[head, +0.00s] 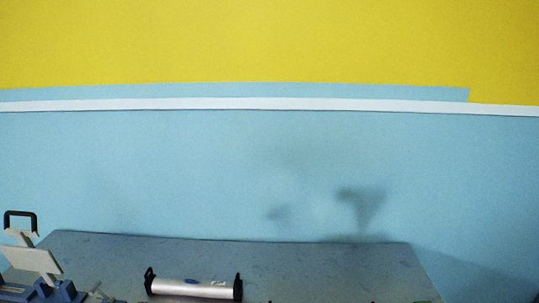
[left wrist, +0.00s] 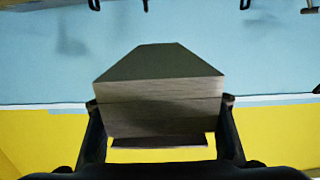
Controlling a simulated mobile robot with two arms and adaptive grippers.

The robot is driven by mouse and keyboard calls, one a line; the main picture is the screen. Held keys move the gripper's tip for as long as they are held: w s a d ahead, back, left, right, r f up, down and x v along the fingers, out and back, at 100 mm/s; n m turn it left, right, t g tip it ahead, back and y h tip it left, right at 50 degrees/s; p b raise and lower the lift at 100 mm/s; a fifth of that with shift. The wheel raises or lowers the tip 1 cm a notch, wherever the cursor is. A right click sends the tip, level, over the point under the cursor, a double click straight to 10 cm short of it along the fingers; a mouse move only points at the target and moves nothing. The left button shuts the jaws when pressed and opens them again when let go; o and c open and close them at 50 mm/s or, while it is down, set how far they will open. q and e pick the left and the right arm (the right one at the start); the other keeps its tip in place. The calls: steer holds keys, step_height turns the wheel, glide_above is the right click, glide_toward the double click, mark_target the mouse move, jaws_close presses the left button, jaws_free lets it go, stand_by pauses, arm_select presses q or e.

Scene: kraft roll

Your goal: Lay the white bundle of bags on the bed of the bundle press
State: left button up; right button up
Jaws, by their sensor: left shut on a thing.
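In the left wrist view my left gripper (left wrist: 160,101) is shut on a block-shaped stack (left wrist: 160,88), one finger on each side. The stack looks dark grey-brown in shade, with layered edges; I take it to be the white bundle of bags. The bundle press (head: 33,262) seems to be the blue device with a pale tilted plate and a black handle at the left of the head view. Its lower part is cut off by the frame, and I cannot make out its bed. Neither gripper shows in the head view.
A grey table (head: 300,258) stands against the blue and yellow wall. A silver roller (head: 192,288) with black end brackets lies near the front, right of the press. A small green thing (head: 425,301) shows at the bottom edge. The table's back middle is clear.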

arm_select(q)
steer(key=s+a+r+b, duration=0.2)
steer(key=s+b, duration=0.5)
steer(key=s, duration=0.4)
steer(key=shift+r+y, duration=0.3)
steer(key=shift+r, duration=0.15)
steer(key=shift+w, duration=0.1)
stand_by(0.3)
